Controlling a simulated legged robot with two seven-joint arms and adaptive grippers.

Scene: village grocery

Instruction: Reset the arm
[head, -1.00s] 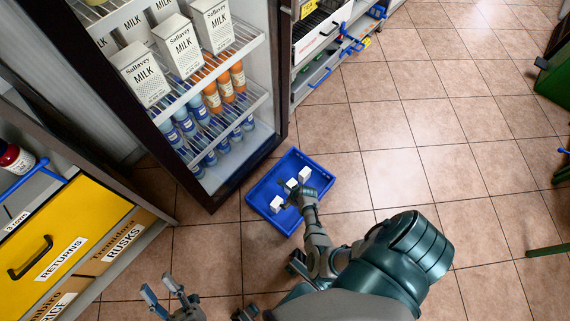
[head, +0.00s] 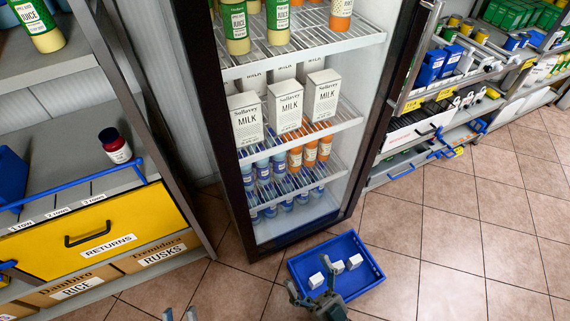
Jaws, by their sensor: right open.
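My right gripper (head: 311,290) is open at the near side of a blue tray (head: 372,283) on the floor. Its fingers overlap the tray's near-left edge in the head view. My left gripper (head: 180,314) shows only as two fingertips at the bottom edge. They stand apart with nothing visible between them. Most of both arms is out of view.
An open-fronted fridge (head: 262,252) with juice, milk cartons (head: 286,108) and bottles stands behind the tray. A shelf at left has a yellow returns drawer (head: 110,236) and a dark red jar (head: 116,148). Stocked shelves line the right. Tiled floor (head: 450,225) at right is clear.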

